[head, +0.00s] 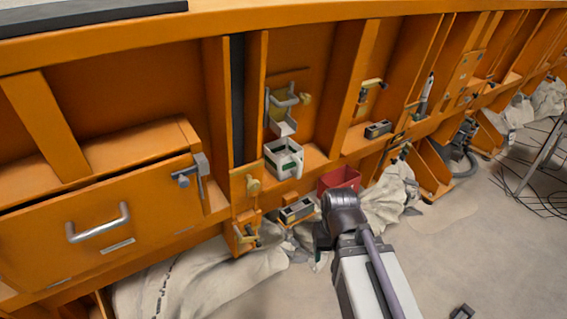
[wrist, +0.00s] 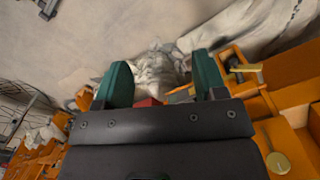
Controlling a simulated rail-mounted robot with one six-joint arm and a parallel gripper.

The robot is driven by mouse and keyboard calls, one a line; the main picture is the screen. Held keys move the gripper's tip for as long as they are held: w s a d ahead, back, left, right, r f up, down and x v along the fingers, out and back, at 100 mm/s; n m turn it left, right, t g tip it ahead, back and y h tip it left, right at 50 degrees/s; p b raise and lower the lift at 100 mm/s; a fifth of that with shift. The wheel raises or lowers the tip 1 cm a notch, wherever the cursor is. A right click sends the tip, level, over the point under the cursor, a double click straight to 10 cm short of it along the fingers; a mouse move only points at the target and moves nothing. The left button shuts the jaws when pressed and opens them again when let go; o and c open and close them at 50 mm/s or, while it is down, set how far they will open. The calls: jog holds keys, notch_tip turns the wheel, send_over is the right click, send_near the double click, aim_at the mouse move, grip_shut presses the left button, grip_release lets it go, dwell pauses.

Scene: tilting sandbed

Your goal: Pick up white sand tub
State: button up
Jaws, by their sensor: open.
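I cannot make out the tub in the wrist view.
A red bin (head: 338,180) is just right of the tub, near my arm. A white bracket (head: 283,126) is above the tub. Grey-white sacks (head: 390,195) lie along the frame's foot. An orange drawer (head: 100,235) is at the left.

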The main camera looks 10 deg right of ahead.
dwell(0.4)
jog(key=c, duration=0.3)
